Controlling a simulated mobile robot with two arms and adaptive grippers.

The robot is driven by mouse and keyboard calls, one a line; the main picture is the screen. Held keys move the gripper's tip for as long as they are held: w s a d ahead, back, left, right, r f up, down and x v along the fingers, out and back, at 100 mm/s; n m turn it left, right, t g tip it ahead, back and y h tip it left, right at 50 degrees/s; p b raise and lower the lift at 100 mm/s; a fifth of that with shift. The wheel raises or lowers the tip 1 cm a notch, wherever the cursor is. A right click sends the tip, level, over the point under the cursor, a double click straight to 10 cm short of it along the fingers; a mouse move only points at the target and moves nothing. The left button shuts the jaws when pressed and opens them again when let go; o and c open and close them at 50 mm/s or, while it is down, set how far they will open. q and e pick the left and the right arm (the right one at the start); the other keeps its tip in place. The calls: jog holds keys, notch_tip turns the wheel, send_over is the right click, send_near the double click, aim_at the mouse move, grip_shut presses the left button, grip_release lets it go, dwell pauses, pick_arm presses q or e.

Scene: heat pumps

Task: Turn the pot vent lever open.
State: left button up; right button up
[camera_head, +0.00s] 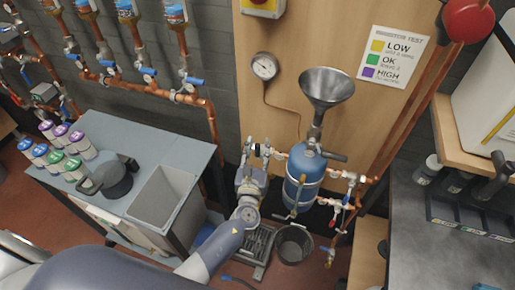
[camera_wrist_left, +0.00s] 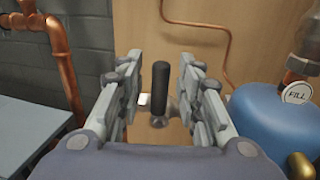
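The pot is a blue tank (camera_head: 303,188) with a metal funnel (camera_head: 326,88) above it, standing against the wooden panel; its blue top also shows at the right of the left wrist view (camera_wrist_left: 270,125). A black upright lever handle (camera_wrist_left: 160,85) stands on a metal fitting left of the pot; no label shows on it. My left gripper (camera_wrist_left: 159,75) is open, with one finger on each side of this handle and visible gaps to both. In the head view my left gripper (camera_head: 256,150) is just left of the pot. My right gripper is not in view.
A round "FILL" tag (camera_wrist_left: 297,93) hangs at the pot's top. Copper pipes and small valves (camera_head: 345,203) lie right of the pot. A bucket (camera_head: 295,245) stands below. A grey cart (camera_head: 180,140) with bottles is left; a dark bench (camera_head: 430,240) is right.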

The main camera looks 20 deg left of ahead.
pick_arm(q)
grip_shut()
jog(key=shift+a+n, duration=0.2)
jog(key=shift+n, duration=0.1)
jog(key=a+f+n+g+h+b, duration=0.2)
jog(key=a+f+n, duration=0.4)
jog(key=n, duration=0.9)
jog(key=shift+f+h+b, duration=0.6)
jog(key=shift+h+b, duration=0.1)
jog(key=shift+b, duration=0.3)
